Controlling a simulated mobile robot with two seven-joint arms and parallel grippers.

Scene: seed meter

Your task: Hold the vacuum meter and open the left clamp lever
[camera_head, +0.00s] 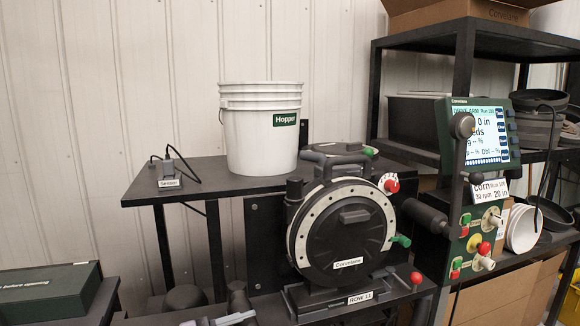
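The vacuum meter (345,235) is a round black housing with a pale ring, a "Corvelane" label and a dark top handle. It stands upright on a black base (330,304) marked "ROW 11". A red knob (389,183) and a green-tipped handle (400,240) are on its right side. A red-ball lever (415,278) is at the base's right. A dark upright cylinder (294,191) is at its upper left; I cannot tell whether it belongs to the left clamp lever. I cannot make out either gripper.
A white "Hopper" bucket (260,140) and a small sensor (168,178) with a cable sit on the black shelf behind. A console (478,135) with a lit screen and controls stands close on the right. Dark shapes and a silvery piece (220,319) show at the bottom.

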